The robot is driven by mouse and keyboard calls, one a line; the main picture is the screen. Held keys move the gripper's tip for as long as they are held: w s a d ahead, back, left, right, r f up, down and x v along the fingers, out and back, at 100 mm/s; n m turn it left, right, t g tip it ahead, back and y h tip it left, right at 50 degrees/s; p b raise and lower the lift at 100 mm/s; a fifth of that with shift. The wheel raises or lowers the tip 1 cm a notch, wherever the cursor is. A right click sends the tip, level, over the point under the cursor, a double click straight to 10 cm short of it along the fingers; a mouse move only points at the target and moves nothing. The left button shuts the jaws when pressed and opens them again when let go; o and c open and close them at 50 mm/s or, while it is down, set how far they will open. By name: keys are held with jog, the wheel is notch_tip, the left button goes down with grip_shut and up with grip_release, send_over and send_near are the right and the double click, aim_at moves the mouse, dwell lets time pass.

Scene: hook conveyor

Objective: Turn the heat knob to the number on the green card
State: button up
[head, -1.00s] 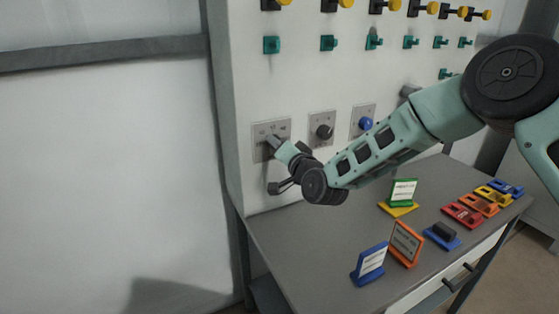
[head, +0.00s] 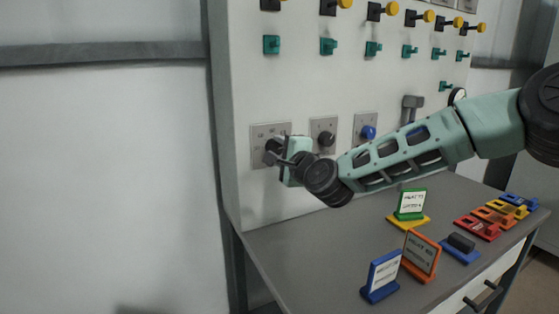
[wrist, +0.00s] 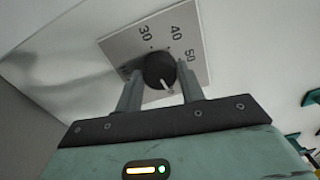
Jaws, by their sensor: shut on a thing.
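A dark round knob (wrist: 159,70) with a white pointer line sits on a grey plate (wrist: 188,28) marked 30, 40 and 50 in the wrist view. The pointer faces towards my gripper, away from the 30 and 40; other marks are partly hidden. My gripper (wrist: 160,84) has a finger on each side of the knob and is shut on it. In the head view this is the leftmost wall plate (head: 259,131), with my gripper (head: 274,152) covering its knob. The green card (head: 411,204) stands on a yellow base on the table; its lettering is too small to read surely.
Another dark knob (head: 326,138) and a blue knob (head: 368,132) are to the right on the wall. A blue card (head: 382,275) and an orange card (head: 421,255) stand on the table (head: 300,255). Teal and yellow-tipped wall fittings are above.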

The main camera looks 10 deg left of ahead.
jog(key=shift+d+f+m+b, duration=0.1)
jog(key=shift+m+b, duration=0.3)
jog(key=shift+m, duration=0.2)
jog(key=o, duration=1)
jog(key=shift+c, duration=0.2)
jog(key=b+v, duration=0.1)
jog(key=v, duration=1.6)
jog(key=shift+s, duration=0.2)
